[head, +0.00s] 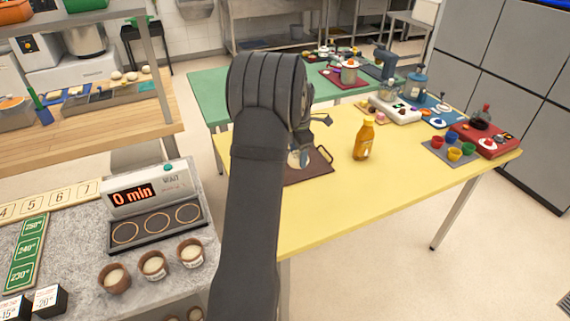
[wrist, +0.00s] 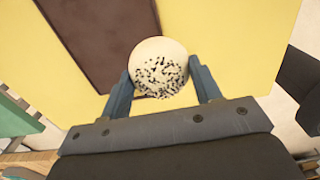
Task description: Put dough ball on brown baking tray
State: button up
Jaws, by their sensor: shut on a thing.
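The dough ball (wrist: 158,66) is pale with dark specks. In the wrist view my gripper (wrist: 160,88) is shut on it, one finger on each side. The brown baking tray (wrist: 105,35) lies below on the yellow table, and the ball overlaps its right edge in this view. In the head view the tray (head: 314,172) is partly hidden by my arm, with a handle showing at its right. My gripper (head: 298,158) shows small over the tray beside my arm; its height above the tray is hard to tell.
An orange bottle (head: 363,140) stands right of the tray on the yellow table (head: 400,180). A timer (head: 150,195) stands on the left counter. The table's front is clear.

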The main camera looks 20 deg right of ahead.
jog(key=w+a+f, duration=0.2)
jog(key=w, duration=0.1)
jog(key=w+a+f, duration=0.1)
jog(key=w, duration=0.1)
jog(key=shift+w+f, duration=0.15)
jog(key=shift+f, duration=2.2)
jog(key=shift+f, duration=0.15)
jog(key=o, duration=1)
jog(key=shift+c, duration=0.2)
notch_tip(320, 180, up, 12)
